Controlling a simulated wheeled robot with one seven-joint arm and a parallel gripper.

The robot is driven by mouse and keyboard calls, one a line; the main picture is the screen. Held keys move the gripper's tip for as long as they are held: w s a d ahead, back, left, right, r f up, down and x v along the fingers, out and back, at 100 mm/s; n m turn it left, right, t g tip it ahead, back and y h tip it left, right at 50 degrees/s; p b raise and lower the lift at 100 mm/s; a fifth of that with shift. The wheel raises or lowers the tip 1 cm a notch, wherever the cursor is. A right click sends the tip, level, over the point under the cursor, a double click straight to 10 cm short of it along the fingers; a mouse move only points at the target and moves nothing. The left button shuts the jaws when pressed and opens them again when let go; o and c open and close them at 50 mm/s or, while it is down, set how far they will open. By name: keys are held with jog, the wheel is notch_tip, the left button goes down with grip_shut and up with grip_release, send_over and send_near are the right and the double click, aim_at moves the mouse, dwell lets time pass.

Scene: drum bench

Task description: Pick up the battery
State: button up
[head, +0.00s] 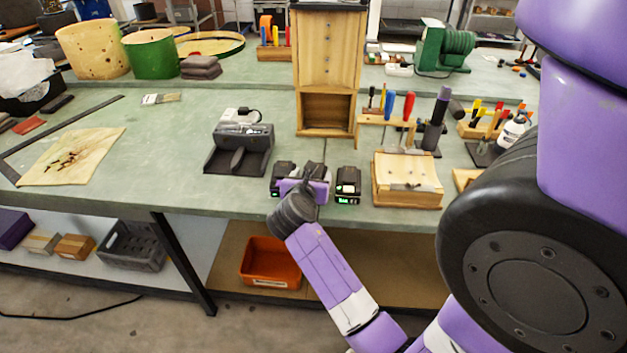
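My gripper (303,180) is low over the front edge of the green bench, at the centre of the head view. Its wrist hides most of the fingers, so I cannot tell whether they are open or shut, or whether anything is between them. A small black block with a green light (347,186) stands just right of my gripper and looks like a battery or its charger. Dark shapes show around the gripper's far side; I cannot tell fingers from other small black objects there. No battery can be made out for certain.
A black device on a dark base (239,148) stands left of my gripper. A wooden box (407,181) is to the right, and a tall wooden cabinet (326,60) stands behind. An orange bin (270,262) is on the shelf below.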

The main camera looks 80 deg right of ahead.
jog(key=shift+d+f, duration=0.3)
jog(key=shift+d, duration=0.35)
grip_shut()
jog(key=shift+r, duration=0.1)
